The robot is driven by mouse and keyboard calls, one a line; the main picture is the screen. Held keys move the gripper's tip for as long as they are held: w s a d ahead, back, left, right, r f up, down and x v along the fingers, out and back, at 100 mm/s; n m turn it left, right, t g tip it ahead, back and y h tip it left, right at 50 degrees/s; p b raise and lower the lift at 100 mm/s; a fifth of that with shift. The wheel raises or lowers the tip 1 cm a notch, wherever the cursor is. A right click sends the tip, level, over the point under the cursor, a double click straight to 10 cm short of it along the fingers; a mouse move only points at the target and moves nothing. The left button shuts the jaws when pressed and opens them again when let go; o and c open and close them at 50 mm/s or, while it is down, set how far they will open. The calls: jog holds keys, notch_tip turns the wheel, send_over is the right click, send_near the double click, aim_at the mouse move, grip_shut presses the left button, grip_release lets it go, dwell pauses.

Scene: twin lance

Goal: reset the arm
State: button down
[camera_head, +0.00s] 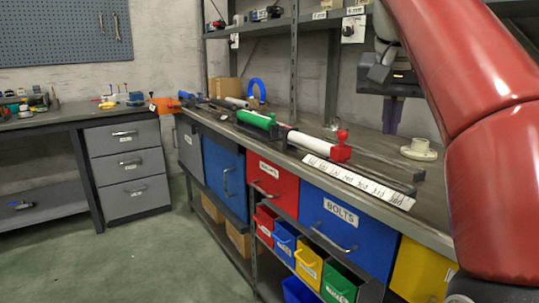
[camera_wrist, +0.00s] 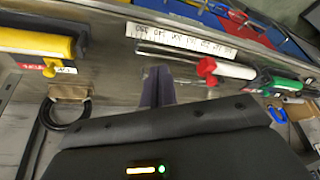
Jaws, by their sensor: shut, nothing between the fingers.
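My gripper (camera_head: 392,130) hangs over the right part of the workbench, in front of the back shelf, with its purple fingers pointing down. It also shows in the wrist view (camera_wrist: 158,75), with the fingers together and nothing held between them. My red arm fills the right side of the head view and hides part of the bench and wall.
A cream flanged part (camera_head: 418,150) stands right of my gripper. Shelf posts (camera_head: 294,75) rise behind. The green floor (camera_head: 140,250) is clear.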

jog(key=s+a+f+n, duration=0.1)
jog(key=s+f, duration=0.4)
jog(key=f, duration=0.6)
jog(key=s+a+f+n+t+y, duration=0.1)
jog(key=s+a+f+n, duration=0.1)
jog(key=s+f, duration=0.4)
jog(key=s+a+f+n+y, duration=0.1)
jog(key=s+f, duration=0.4)
jog(key=f, duration=1)
jog(key=shift+s+a+f+n, duration=0.25)
jog(key=shift+f+n, duration=0.1)
jog(key=shift+n, duration=0.25)
